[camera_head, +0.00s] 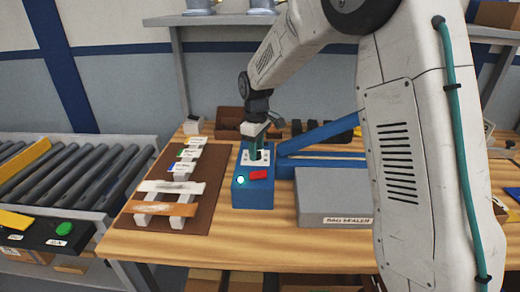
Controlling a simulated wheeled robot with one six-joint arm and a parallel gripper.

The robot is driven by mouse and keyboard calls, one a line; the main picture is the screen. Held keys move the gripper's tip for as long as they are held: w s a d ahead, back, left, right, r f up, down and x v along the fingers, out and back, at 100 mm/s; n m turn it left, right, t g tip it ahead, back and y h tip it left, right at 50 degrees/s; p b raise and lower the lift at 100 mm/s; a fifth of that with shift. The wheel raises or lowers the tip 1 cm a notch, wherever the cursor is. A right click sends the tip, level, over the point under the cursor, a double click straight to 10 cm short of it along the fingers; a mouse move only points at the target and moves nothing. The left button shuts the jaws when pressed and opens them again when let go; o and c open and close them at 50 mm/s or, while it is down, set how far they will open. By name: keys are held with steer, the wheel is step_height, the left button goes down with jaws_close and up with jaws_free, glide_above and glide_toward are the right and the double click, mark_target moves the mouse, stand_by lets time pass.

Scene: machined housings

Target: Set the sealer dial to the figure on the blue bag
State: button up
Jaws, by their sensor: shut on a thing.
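The bag sealer has a grey body (325,190) with a label reading BAG SEALER, a raised blue arm (320,133), and a blue control box (240,196) on its left. The control box has a pale dial plate (247,161), a lit green lamp (240,180) and a red switch (259,175). My gripper (258,150) points down over the dial plate and is shut on the dial, which its fingers mostly hide. A row of pale tagged pieces (186,153) lies on a brown mat (133,211); some have small green or blue marks. Their figures are too small to read.
A white strip (170,187) and an orange-brown strip (162,209) lie at the mat's near end. A brown bin (231,119) and dark objects (307,130) stand behind the sealer. A roller conveyor (60,180) is at the left. My arm hides the bench's right part.

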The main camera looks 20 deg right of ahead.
steer(key=o, duration=1)
steer(key=shift+a, duration=0.4)
steer(key=shift+d, duration=0.25)
steer(key=shift+r, duration=3.95)
steer(key=shift+s+m, duration=0.1)
steer(key=shift+m, duration=0.2)
steer(key=s, duration=0.1)
steer(key=s+f+m, duration=0.1)
steer(key=s, duration=0.1)
steer(key=s+m+g, duration=0.1)
steer(key=shift+s+d+f, duration=0.15)
steer(key=shift+s+f, duration=0.1)
steer(key=shift+f, duration=0.1)
steer(key=s+d+r+m, duration=0.1)
steer(key=s+r+m, duration=0.1)
steer(key=s, duration=0.9)
steer(key=s+d+r+m+t, duration=0.1)
steer(key=s+r+m, duration=0.1)
steer(key=s, duration=0.9)
steer(key=s+d+r+m+t, duration=0.1)
steer(key=s+r+m, duration=0.1)
steer(key=s, duration=1)
steer(key=shift+d+r, duration=0.25)
steer(key=shift+r, duration=0.1)
